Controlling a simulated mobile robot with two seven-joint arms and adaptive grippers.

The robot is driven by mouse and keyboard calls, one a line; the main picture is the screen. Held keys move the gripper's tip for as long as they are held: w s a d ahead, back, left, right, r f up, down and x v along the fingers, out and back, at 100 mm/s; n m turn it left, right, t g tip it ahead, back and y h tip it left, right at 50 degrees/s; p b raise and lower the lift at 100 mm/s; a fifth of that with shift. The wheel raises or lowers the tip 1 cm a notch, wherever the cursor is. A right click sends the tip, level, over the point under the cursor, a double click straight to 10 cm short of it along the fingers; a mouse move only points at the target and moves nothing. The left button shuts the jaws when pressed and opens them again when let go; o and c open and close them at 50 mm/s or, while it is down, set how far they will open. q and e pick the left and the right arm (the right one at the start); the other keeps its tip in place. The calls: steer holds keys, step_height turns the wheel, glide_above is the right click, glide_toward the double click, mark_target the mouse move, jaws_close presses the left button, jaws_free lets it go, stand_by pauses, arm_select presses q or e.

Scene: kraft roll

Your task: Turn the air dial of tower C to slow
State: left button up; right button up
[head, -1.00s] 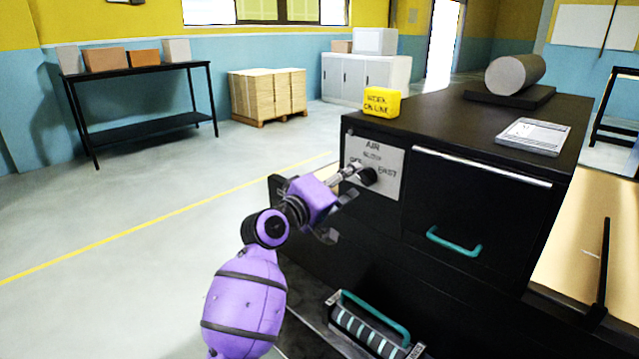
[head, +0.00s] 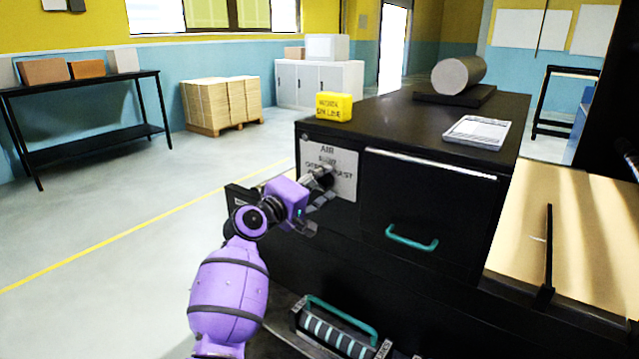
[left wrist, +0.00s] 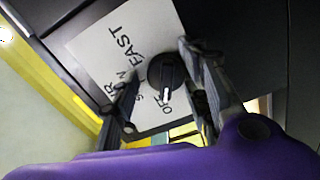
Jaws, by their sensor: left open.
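The air dial is a round black knob (left wrist: 165,70) on a white label plate (head: 345,172) on the front of a black cabinet (head: 440,200). In the left wrist view its white pointer mark aims toward the word OFF; FAST and a partly covered SLOW also show. My left gripper (head: 320,187) is open in front of the plate. In the left wrist view its fingers (left wrist: 157,78) stand on either side of the knob; I cannot tell whether they touch it. In the head view the fingers largely hide the dial. My right gripper is not in view.
A yellow sign block (head: 334,106), a clipboard-like sheet (head: 477,131) and a grey roll (head: 458,75) are on the cabinet top. A teal drawer handle (head: 411,241) is right of the plate. A teal-handled unit (head: 335,325) is below.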

arm_select(q)
steer(key=c, duration=1)
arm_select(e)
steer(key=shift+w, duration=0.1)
